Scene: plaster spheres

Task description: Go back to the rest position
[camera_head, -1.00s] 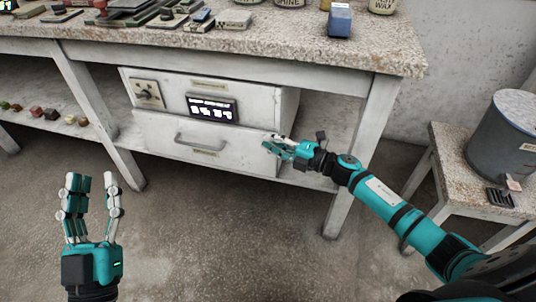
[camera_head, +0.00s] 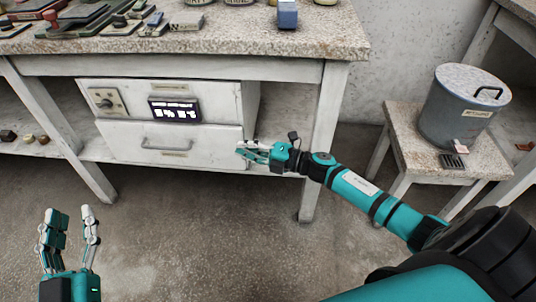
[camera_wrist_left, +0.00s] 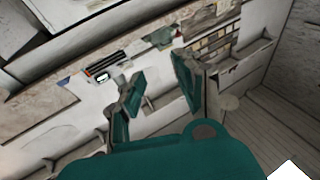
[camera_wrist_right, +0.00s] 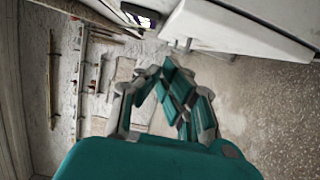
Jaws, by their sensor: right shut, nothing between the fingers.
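My left gripper (camera_head: 70,226) is at the lower left of the head view, fingers pointing up and apart, with nothing between them. It also shows in the left wrist view (camera_wrist_left: 158,85), open. My right gripper (camera_head: 241,151) is in front of the right end of the lower drawer (camera_head: 160,142), with its arm coming in from the right. In the right wrist view its fingers (camera_wrist_right: 165,70) come together with nothing held. I cannot tell whether it touches the drawer front; the drawer looks closed.
The workbench (camera_head: 320,45) carries tools, jars and a blue block (camera_head: 287,14). A bench leg (camera_head: 318,140) stands behind my right forearm. At the right, a stool (camera_head: 400,125) bears a grey lidded bucket (camera_head: 455,120). The floor in front is clear.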

